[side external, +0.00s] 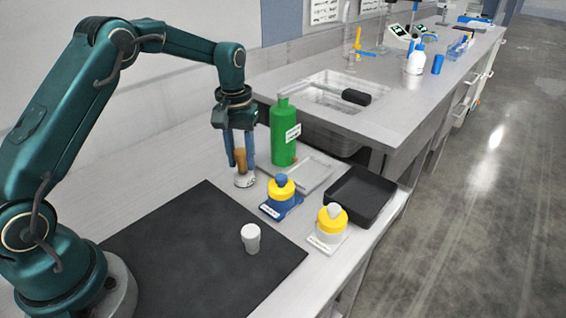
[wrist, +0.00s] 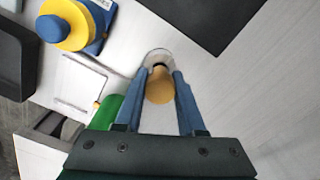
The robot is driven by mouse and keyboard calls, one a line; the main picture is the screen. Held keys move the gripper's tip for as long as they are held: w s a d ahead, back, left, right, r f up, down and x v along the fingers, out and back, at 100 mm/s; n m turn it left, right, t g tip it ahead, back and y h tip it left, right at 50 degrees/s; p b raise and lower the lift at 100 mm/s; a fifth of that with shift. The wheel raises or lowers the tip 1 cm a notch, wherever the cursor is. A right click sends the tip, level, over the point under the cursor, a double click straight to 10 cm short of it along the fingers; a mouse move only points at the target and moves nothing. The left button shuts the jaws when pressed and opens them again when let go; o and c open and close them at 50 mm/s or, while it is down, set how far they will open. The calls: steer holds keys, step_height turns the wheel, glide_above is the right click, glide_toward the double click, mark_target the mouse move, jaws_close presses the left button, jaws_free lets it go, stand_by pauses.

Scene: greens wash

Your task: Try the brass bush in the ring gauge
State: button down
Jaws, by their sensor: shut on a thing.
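The brass bush (side external: 240,158) is an orange-brown cylinder held upright between the blue fingers of my gripper (side external: 241,165). It also shows in the wrist view (wrist: 160,88) between the fingertips (wrist: 161,80). Directly below is a small whitish round piece (side external: 244,181) with a label, standing on the bench; it looks like the ring gauge. In the wrist view its pale rim (wrist: 157,54) and a dark opening show just past the bush's end. I cannot tell whether the bush's lower end is above the opening or slightly inside it.
A green bottle (side external: 283,140) stands close right of my gripper, by a pale tray (side external: 312,176). Yellow-collared pieces sit on blue (side external: 281,193) and white (side external: 329,222) bases.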

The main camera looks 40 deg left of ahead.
steer(key=shift+f, duration=0.5)
stand_by(0.8)
steer(key=shift+c, duration=2.2)
jaws_free()
